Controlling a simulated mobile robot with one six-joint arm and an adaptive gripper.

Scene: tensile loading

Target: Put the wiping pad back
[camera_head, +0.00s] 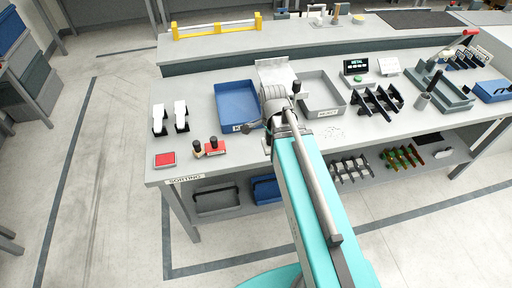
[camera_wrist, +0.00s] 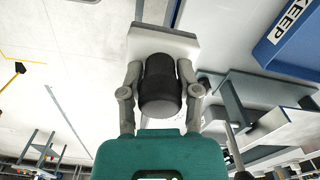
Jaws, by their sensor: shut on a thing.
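In the wrist view my gripper (camera_wrist: 158,90) is closed around a dark cylindrical handle (camera_wrist: 160,85). A pale grey flat block (camera_wrist: 165,40) lies just beyond the handle and looks like the wiping pad it belongs to. In the head view my wrist is over the table between the blue tray and the grey tray. It hides the fingers and most of what they hold. A pale slab (camera_head: 275,70) shows just behind my wrist; I cannot tell whether it is part of the pad.
A blue tray (camera_head: 236,84) marked KEEP stands left of my wrist and a grey tray (camera_head: 337,99) right. Dark-knobbed stamps (camera_head: 198,154), a red pad (camera_head: 165,159) and white-topped holders (camera_head: 181,108) are at left. A black rack (camera_head: 377,104) stands at right. The front-left tabletop has free room.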

